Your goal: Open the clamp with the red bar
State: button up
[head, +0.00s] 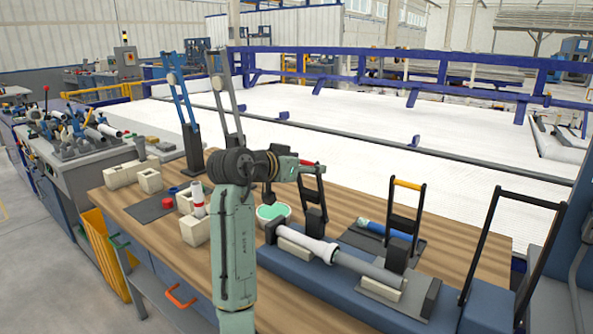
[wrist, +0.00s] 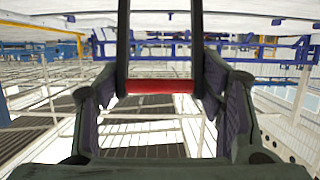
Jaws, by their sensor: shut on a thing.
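The clamp with the red bar (head: 307,163) stands upright at the back of the wooden table, with two black side arms (head: 320,190) rising from a dark base block (head: 316,221). My gripper (head: 291,170) reaches it from the left at the height of the bar. In the wrist view my gripper (wrist: 163,100) is shut on the red bar (wrist: 150,86), which lies crosswise between its two fingers. The black arms of the clamp (wrist: 123,40) run up past the bar there. In the head view my gripper partly hides the left end of the bar.
A second clamp with an orange bar (head: 408,184) stands upright to the right. A grey and white pipe (head: 340,258) lies on the blue fixture (head: 290,268) in front. A green-rimmed bowl (head: 272,212) and pale blocks (head: 194,229) are close to my arm.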

jog(key=w+d+g, duration=0.1)
jog(key=w+d+r+y, duration=0.1)
jog(key=shift+w+r+g+p, duration=0.3)
jog(key=shift+g+p, duration=0.1)
dwell(0.3)
jog(key=o, duration=1.3)
jog(key=shift+f, duration=0.1)
jog(key=shift+o, duration=1.1)
jog(key=shift+w+d+f, duration=0.1)
jog(key=shift+w+f, duration=0.05)
jog(key=shift+f, duration=0.05)
jog(key=v, duration=1.2)
